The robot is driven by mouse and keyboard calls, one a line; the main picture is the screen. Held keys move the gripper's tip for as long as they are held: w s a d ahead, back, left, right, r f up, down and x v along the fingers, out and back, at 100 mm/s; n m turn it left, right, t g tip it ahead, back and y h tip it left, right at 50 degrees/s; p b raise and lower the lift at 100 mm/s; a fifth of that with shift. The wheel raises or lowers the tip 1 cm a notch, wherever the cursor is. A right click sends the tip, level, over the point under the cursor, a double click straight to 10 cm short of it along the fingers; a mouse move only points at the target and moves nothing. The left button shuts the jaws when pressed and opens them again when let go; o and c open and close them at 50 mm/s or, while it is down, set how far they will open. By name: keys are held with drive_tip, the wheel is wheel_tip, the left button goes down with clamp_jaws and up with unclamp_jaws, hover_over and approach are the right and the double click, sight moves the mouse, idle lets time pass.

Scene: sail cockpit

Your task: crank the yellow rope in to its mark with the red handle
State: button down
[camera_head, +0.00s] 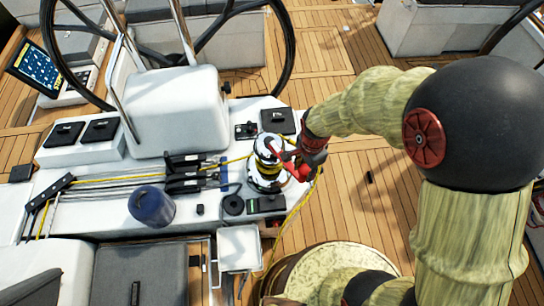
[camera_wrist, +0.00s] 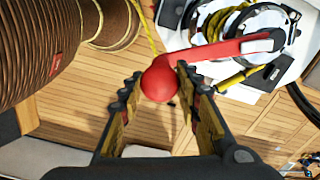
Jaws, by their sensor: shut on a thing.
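The red handle (camera_wrist: 222,50) sits on top of the winch (camera_wrist: 220,22), and its round red knob (camera_wrist: 160,84) is between the fingers of my gripper (camera_wrist: 158,92). My gripper (camera_head: 302,168) is closed on the knob, at the right side of the winch (camera_head: 267,165) in the head view. The yellow rope (camera_head: 240,158) runs along the white console to the winch and wraps its drum. Its tail (camera_head: 296,212) hangs down on the right toward the deck. A blue strip (camera_head: 224,175) lies across the console by the rope clutches. I cannot make out a mark on the rope itself.
Black rope clutches (camera_head: 184,172) stand left of the winch. A blue cylinder (camera_head: 152,206) stands on the console in front of them. The steering wheel (camera_head: 262,60) and white pedestal (camera_head: 180,105) rise behind. Teak deck (camera_head: 365,190) is open to the right.

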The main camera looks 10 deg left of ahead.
drive_tip(key=shift+s+a+f+m, duration=0.1)
drive_tip(key=shift+s+a+m, duration=0.5)
drive_tip(key=shift+s+a, duration=0.25)
drive_tip(key=c, duration=1.8)
unclamp_jaws()
drive_tip(key=shift+s+a, duration=0.15)
drive_tip(key=shift+a, duration=0.05)
drive_tip(key=o, duration=0.6)
drive_tip(key=o, duration=0.4)
drive_tip(key=shift+c, duration=0.2)
wheel_tip(320, 180, up, 9)
drive_tip(key=p, duration=0.6)
